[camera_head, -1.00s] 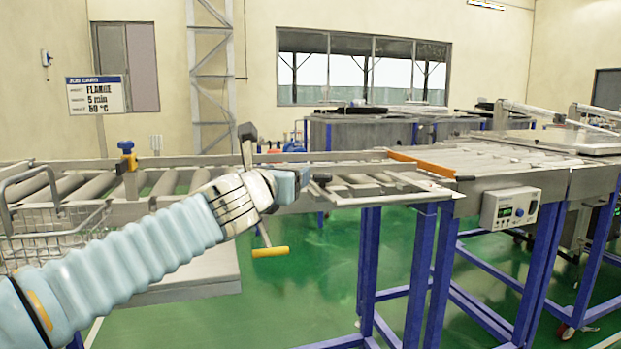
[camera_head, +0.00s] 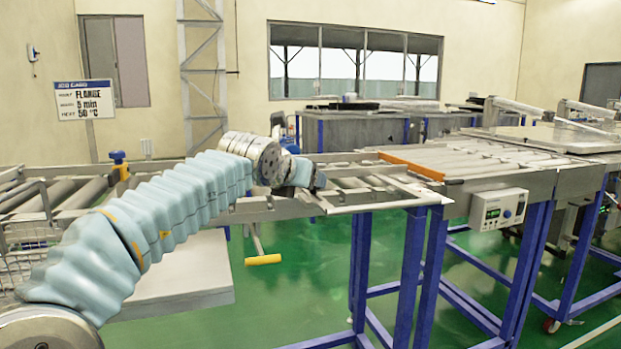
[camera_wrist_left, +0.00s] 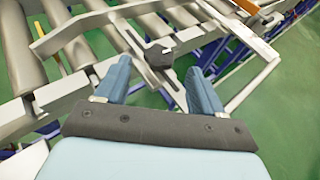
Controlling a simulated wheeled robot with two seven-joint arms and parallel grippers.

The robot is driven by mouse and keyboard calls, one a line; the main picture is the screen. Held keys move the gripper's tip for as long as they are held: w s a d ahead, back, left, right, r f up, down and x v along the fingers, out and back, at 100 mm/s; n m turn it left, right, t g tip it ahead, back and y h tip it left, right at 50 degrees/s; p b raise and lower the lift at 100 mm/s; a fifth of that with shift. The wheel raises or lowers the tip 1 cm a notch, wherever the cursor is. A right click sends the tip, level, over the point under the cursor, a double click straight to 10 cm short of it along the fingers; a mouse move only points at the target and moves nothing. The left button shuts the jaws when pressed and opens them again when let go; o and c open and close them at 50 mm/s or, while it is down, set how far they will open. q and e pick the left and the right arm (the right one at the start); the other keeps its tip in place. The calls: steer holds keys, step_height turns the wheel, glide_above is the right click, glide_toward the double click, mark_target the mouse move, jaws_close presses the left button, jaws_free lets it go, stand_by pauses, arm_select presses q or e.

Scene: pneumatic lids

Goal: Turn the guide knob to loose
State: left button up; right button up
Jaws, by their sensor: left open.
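A dark knob (camera_wrist_left: 159,55) sits on a slotted metal bracket beside the roller conveyor in the left wrist view. I take it as the guide knob; any marking on it is too small to read. My left gripper (camera_wrist_left: 158,70) is open, with one blue finger on each side of the knob's line and the knob just beyond the fingertips. I cannot tell whether they touch it. In the head view my left gripper (camera_head: 312,180) is over the conveyor's side rail and hides the knob. My right gripper is not in view.
A yellow crank handle (camera_head: 263,260) hangs below the conveyor. A blue and yellow clamp (camera_head: 118,163) stands at the left. An orange bar (camera_head: 411,165) crosses the conveyor, and a control box (camera_head: 499,209) is on the frame at the right. A job card (camera_head: 86,100) stands behind.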

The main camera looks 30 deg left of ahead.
arm_select(q)
steer(key=shift+x, duration=2.4)
steer(key=shift+c, duration=0.5)
steer(key=c, duration=1)
